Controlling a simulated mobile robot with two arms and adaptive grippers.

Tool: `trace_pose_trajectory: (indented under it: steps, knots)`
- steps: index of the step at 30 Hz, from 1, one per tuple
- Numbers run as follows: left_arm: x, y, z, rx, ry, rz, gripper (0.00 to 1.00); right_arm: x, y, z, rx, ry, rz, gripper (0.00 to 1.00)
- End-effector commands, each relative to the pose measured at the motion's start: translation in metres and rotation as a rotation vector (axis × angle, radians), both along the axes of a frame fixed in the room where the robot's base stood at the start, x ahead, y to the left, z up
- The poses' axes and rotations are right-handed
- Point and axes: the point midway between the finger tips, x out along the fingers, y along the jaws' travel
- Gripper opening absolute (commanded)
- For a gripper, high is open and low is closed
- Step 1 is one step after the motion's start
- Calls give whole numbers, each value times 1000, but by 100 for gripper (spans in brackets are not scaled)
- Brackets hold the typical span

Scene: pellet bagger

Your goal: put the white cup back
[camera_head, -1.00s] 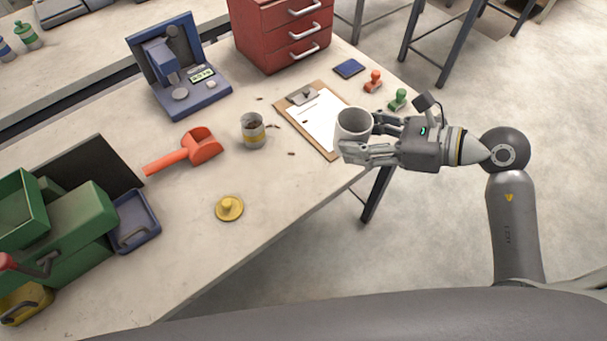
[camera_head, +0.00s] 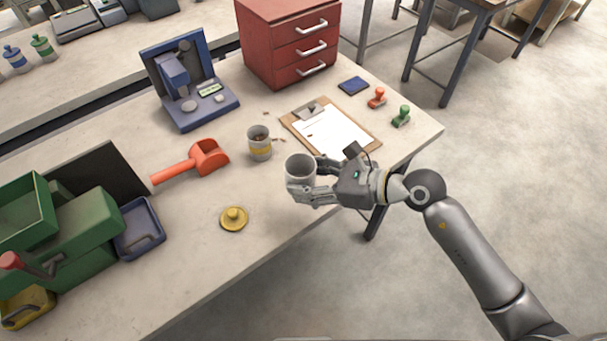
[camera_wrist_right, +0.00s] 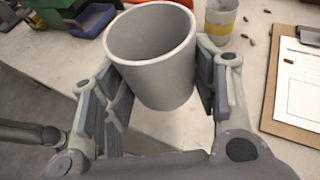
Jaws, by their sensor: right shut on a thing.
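The white cup (camera_head: 301,168) is upright in my right gripper (camera_head: 312,183), near the table's front edge. In the right wrist view the cup (camera_wrist_right: 152,55) sits between both finger pads, its open rim facing up, and it looks empty. The head view does not clearly show whether its base touches the table. My left gripper is not in view.
A clipboard (camera_head: 362,131) lies behind my right gripper, with stamps (camera_head: 400,116) beyond. A yellow lid (camera_head: 234,219), orange scoop (camera_head: 205,158), blue device (camera_head: 190,85) and green machine (camera_head: 85,225) stand leftward. Loose pellets lie near the banded cup. The table (camera_head: 200,265) is clear in front.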

Motion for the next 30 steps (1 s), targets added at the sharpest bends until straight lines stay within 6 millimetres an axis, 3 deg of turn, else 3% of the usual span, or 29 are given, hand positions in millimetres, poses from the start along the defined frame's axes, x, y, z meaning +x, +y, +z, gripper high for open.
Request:
trace_pose_trajectory:
  steps: [4,13,22,30]
  knots:
    - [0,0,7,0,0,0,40,29,4,-10,3,2,-1,29]
    - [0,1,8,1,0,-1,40,64,7,-56,2,2,-1,29]
    - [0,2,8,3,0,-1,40,77,8,-73,2,2,0,29]
    - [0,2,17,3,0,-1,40,76,8,-100,2,2,0,29]
